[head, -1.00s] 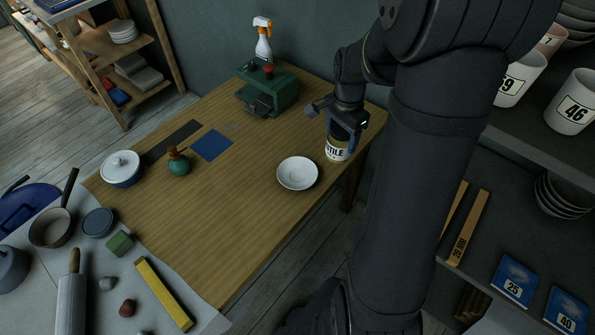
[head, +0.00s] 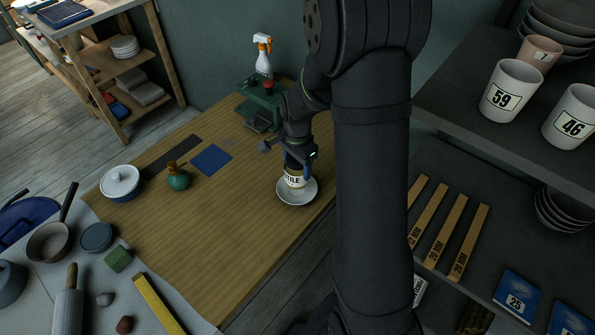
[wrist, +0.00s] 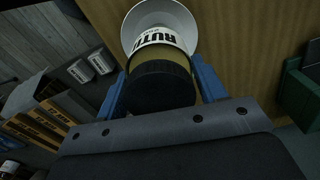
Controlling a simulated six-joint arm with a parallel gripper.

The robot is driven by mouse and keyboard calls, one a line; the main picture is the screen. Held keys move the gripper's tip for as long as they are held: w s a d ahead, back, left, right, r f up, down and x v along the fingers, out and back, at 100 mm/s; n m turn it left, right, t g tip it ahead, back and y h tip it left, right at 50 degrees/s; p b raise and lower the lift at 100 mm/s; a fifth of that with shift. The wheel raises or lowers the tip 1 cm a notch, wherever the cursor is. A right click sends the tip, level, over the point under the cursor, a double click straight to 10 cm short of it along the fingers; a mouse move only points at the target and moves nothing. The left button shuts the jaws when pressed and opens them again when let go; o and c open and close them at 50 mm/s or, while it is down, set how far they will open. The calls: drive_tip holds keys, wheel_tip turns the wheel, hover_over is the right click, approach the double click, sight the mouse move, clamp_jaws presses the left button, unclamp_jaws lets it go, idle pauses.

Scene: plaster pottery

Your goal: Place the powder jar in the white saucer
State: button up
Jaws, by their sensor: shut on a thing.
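The jar is about upright and over the white saucer (head: 297,198), which lies on the wooden table. In the wrist view the jar (wrist: 160,55) covers much of the saucer (wrist: 134,22). I cannot tell whether the jar's base touches the saucer.
A green machine (head: 257,108) with a spray bottle (head: 263,58) stands behind. A teal bottle (head: 178,179), blue square (head: 211,159) and lidded pot (head: 121,182) are to the left. The table's front middle is clear. Shelves with cups (head: 511,92) stand at right.

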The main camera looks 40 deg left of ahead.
drive_tip(key=shift+f, duration=1.8)
drive_tip(key=shift+f, duration=0.2)
drive_tip(key=shift+f, duration=0.1)
drive_tip(key=o, duration=1.3)
wheel_tip(320, 180, up, 13)
drive_tip(key=shift+f, duration=0.15)
